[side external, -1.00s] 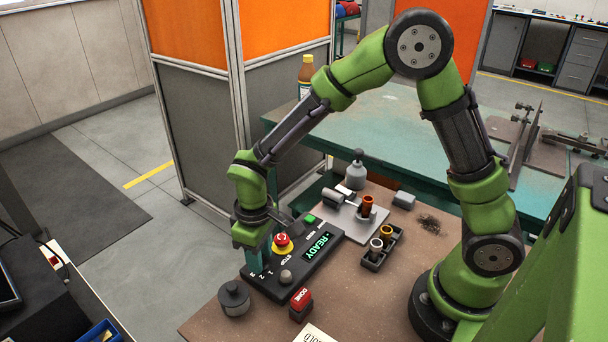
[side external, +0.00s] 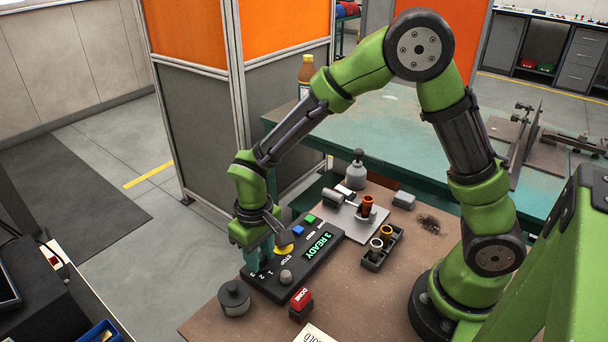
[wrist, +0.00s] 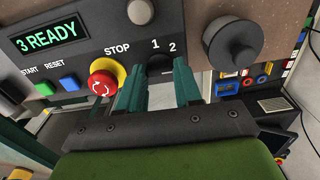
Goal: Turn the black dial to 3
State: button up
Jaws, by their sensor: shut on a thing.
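The black dial (wrist: 160,68) sits on the dark control panel (side external: 272,290), below the marks 1 and 2 in the wrist view. My gripper (wrist: 159,82) is shut on the dial, with one teal finger on each side. The fingers hide much of the dial, and I cannot make out its pointer. In the side view my gripper (side external: 260,264) reaches down onto the panel's near-left end, beside the marks 1, 2 and 3. The panel's green display (side external: 319,246) reads "3 READY"; it reads the same in the wrist view (wrist: 50,40).
Beside my fingers is the red STOP button (wrist: 103,84) on its yellow ring. Blue (side external: 298,230) and green (side external: 310,218) buttons lie farther along. A grey knob (side external: 286,277), a round dark pot (side external: 234,297) and a red DONE button (side external: 301,298) stand nearby.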

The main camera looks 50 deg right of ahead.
aim_at(260, 259)
jog(key=o, duration=1)
jog(key=shift+o, duration=0.2)
notch_tip(260, 259, up, 17)
jog(key=shift+w, duration=0.1)
jog(key=s+d+r+m+t+y, duration=0.2)
jog(key=s+d+r+m+t, duration=0.1)
jog(key=s+d+t, duration=0.4)
jog(key=s+d+r, duration=0.1)
jog(key=s+d, duration=0.2)
jog(key=s, duration=0.2)
jog(key=shift+s+d+m, duration=0.3)
jog(key=shift+d+m, duration=0.1)
